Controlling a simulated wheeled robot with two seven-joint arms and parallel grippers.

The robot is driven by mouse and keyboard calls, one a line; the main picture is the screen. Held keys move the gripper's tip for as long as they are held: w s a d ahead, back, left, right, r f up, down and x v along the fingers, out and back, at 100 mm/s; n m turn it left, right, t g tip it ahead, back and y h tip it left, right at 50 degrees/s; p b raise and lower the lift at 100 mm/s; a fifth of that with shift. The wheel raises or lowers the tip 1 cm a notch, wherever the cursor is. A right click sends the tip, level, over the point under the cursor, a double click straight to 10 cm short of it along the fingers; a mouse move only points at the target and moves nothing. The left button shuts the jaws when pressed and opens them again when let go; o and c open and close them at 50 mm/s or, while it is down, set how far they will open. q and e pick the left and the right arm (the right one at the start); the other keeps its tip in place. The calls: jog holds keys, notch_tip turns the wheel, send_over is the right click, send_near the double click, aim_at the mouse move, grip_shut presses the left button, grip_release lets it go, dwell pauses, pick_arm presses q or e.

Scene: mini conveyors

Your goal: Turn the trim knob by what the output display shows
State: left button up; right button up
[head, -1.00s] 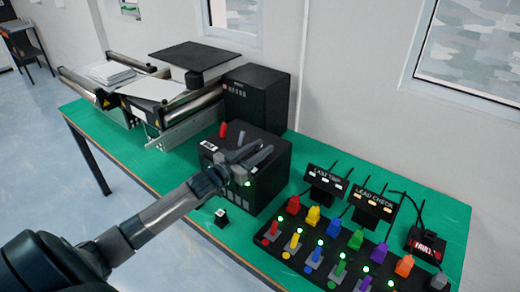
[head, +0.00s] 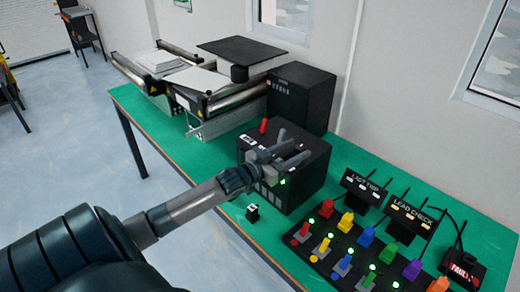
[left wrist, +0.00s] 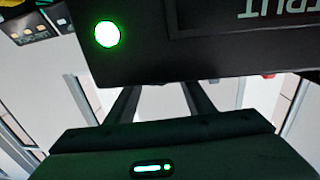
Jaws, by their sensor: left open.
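A black box (head: 308,170) on the green bench has white labels, a lit green lamp (head: 282,182) and a red part (head: 263,126) at its top edge. My left gripper (head: 288,157) is open and empty, with its fingers in front of the box's top edge. In the left wrist view, a dark panel with an upside-down label ending in "TPUT" (left wrist: 262,8) and a bright green lamp (left wrist: 107,34) is close to the fingers (left wrist: 163,104). No readable display value shows. I cannot pick out the trim knob. My right gripper is not in view.
Mini conveyors (head: 200,84) and a taller black unit (head: 301,97) stand behind. A small black block (head: 252,212) sits before the box. At right are a panel of coloured levers (head: 331,254), "LAST TRIP" (head: 364,186) and "LEAD CHECK" (head: 409,213) displays and a fault box (head: 463,270).

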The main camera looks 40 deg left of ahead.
pick_arm(q)
jog(key=s+a+b, duration=0.2)
jog(key=s+b, duration=0.2)
jog(key=s, duration=1)
jog(key=shift+s+a, duration=0.35)
